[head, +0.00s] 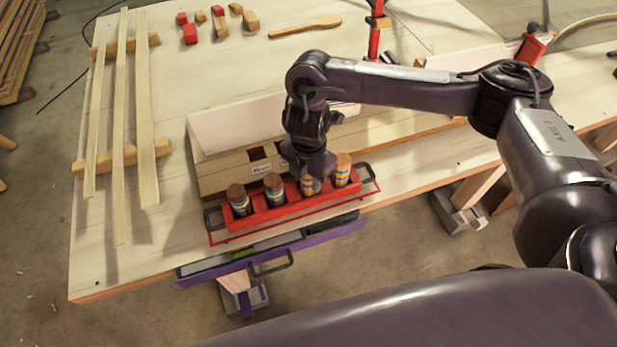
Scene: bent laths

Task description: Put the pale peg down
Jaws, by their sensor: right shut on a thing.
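A red rack (290,211) with handles at its ends stands along the near edge of the workbench. Several wooden pegs with blue and yellow bands stand in a row at it. A dark brown peg (239,201) is at the left, another brown peg (274,190) beside it, and a tan peg (343,170) at the right end. My right gripper (311,177) points down over the row and is shut on the pale peg (311,187), third from the left. The gripper hides this peg's top. I cannot tell whether its foot rests in the rack. My left gripper is out of view.
Behind the rack lie a wooden board with dark slots (225,174) and a white panel (225,128). Long laths (121,190) lie across wooden blocks at the left. Small blocks, a wooden spatula (305,27) and a red clamp (375,35) are farther back. Bare bench shows left of the rack.

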